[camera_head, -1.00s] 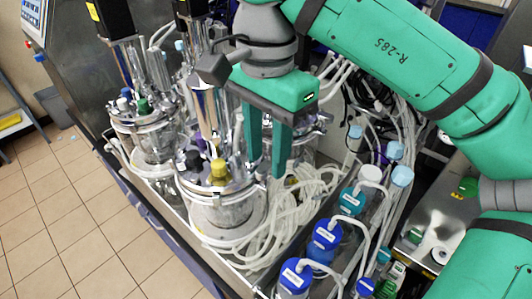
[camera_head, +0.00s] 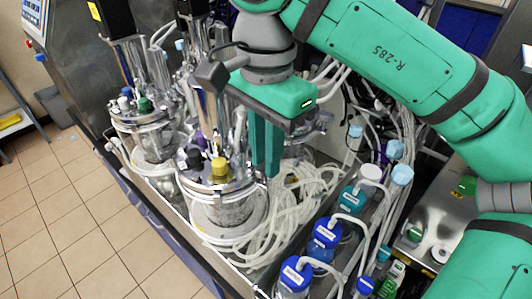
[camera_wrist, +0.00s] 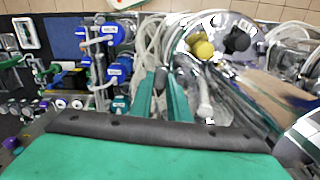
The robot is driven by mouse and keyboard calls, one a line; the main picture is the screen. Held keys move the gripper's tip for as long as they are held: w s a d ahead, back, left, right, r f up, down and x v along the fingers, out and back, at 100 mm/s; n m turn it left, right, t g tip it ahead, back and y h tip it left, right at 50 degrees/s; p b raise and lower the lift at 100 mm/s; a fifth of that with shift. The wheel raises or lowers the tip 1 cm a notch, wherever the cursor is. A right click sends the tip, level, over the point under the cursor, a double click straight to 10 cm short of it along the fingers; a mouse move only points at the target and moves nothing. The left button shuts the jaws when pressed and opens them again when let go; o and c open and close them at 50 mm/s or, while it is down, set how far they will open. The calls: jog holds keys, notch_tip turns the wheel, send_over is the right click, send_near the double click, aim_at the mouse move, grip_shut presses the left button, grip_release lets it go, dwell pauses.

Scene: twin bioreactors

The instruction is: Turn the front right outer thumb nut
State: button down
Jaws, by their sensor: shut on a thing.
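The front bioreactor vessel (camera_head: 222,207) is a glass jar with a metal lid, and a yellow cap (camera_head: 219,170) and a black cap stand on the lid. My gripper (camera_head: 265,172) points down at the lid's right rim, its two green fingers close together. In the wrist view my gripper (camera_wrist: 160,80) has a small dark grey piece, seemingly the thumb nut (camera_wrist: 160,77), between its fingers. The nut is hidden behind the fingers in the head view. The yellow cap (camera_wrist: 204,50) also shows in the wrist view, right of the fingers.
A second vessel (camera_head: 150,135) stands behind at the left. Coiled pale tubing (camera_head: 300,195) lies right of the gripper. Blue-capped bottles (camera_head: 325,235) with tubes stand at the front right. Tall metal fittings rise from the lids near my arm.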

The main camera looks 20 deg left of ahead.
jog(key=m, duration=0.3)
jog(key=shift+d, duration=0.15)
jog(key=m, duration=0.7)
jog(key=shift+s+d+m, duration=0.1)
jog(key=shift+m, duration=2.2)
jog(key=c, duration=1.7)
grip_release()
